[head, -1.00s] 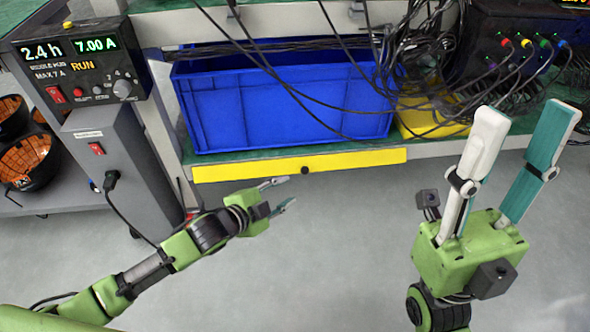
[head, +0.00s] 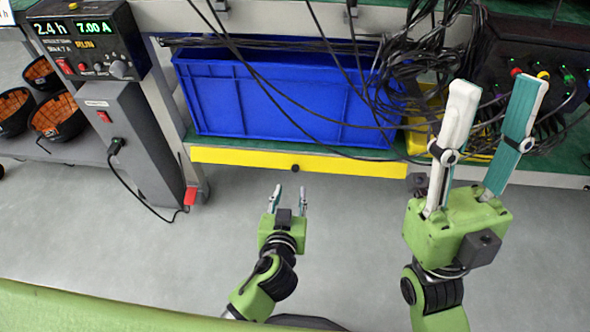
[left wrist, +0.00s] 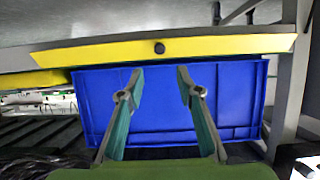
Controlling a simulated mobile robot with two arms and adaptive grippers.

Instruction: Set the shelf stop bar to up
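The shelf stop bar is the yellow bar (head: 250,159) along the front edge of the shelf, with a black knob (head: 295,168) near its middle. It hangs below the front of the blue crate (head: 290,110). In the left wrist view the yellow bar (left wrist: 110,53) and its knob (left wrist: 160,48) lie beyond my fingertips. My left gripper (head: 288,190) is open and empty, a little below the bar and apart from it, near the knob. My right gripper (head: 494,90) is open and empty at the right, in front of the cables.
Black cables (head: 345,75) hang across the crate's front. A yellow bin (head: 425,115) stands right of it. The floor in front is clear.

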